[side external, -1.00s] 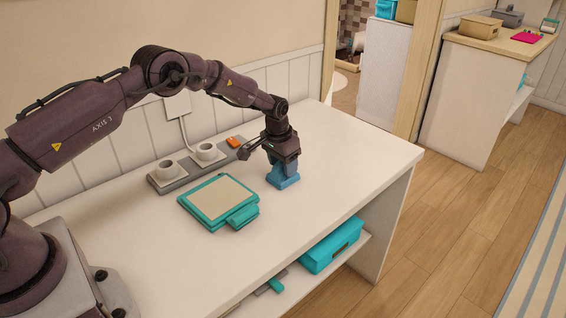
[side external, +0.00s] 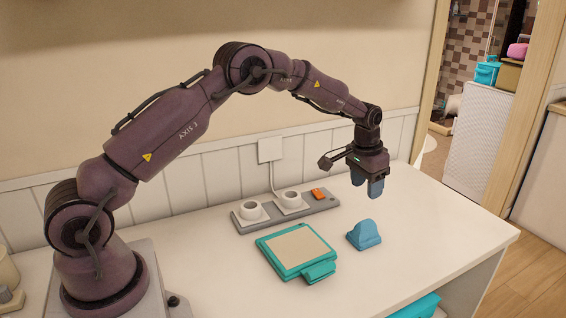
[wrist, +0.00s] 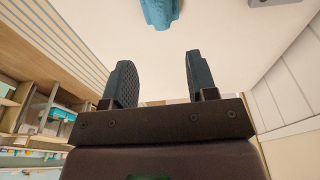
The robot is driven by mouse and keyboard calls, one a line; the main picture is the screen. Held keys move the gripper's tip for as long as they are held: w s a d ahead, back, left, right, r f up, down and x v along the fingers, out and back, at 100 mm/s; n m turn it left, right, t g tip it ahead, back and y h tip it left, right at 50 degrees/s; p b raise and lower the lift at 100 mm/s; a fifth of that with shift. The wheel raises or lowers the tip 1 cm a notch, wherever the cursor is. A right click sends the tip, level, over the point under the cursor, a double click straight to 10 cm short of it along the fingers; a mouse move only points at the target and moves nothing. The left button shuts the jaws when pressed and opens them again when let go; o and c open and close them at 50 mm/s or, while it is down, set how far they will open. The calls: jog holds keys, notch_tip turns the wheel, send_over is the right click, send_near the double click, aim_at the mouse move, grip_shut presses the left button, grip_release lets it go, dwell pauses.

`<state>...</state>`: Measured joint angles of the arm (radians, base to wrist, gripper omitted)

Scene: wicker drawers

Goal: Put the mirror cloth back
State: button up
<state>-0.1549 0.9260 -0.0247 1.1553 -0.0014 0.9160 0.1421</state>
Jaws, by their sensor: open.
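A small blue piece with a rounded peak and a wider base (side external: 364,236), which looks like the mirror cloth, rests on the white table. It also shows at the top of the wrist view (wrist: 159,12). My gripper (side external: 368,192) is above it and apart from it, with fingers pointing down. In the wrist view the two fingers (wrist: 159,82) are spread with nothing between them. A teal-framed panel with a beige face and a teal tab (side external: 296,249) lies flat to the left of the blue piece. I cannot tell whether this is the mirror.
A grey strip (side external: 325,202) with two white cups (side external: 251,211) and an orange block (side external: 319,193) runs along the wall behind the panel. A teal box (side external: 417,306) is partly visible below the table. The tabletop right of the blue piece is clear.

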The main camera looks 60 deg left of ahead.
jog(key=s+d+r+t, duration=0.1)
jog(key=s+d+r, duration=0.2)
jog(key=s+r, duration=0.6)
jog(key=s+d+r+t, duration=0.1)
jog(key=s+d+r, duration=0.1)
jog(key=s+r, duration=0.7)
jog(key=s+d+r+t, duration=0.1)
jog(key=s+d+t, duration=0.1)
jog(key=s, duration=1.5)
jog(key=shift+s+d+r, duration=0.15)
jog(key=shift+s+d, duration=0.1)
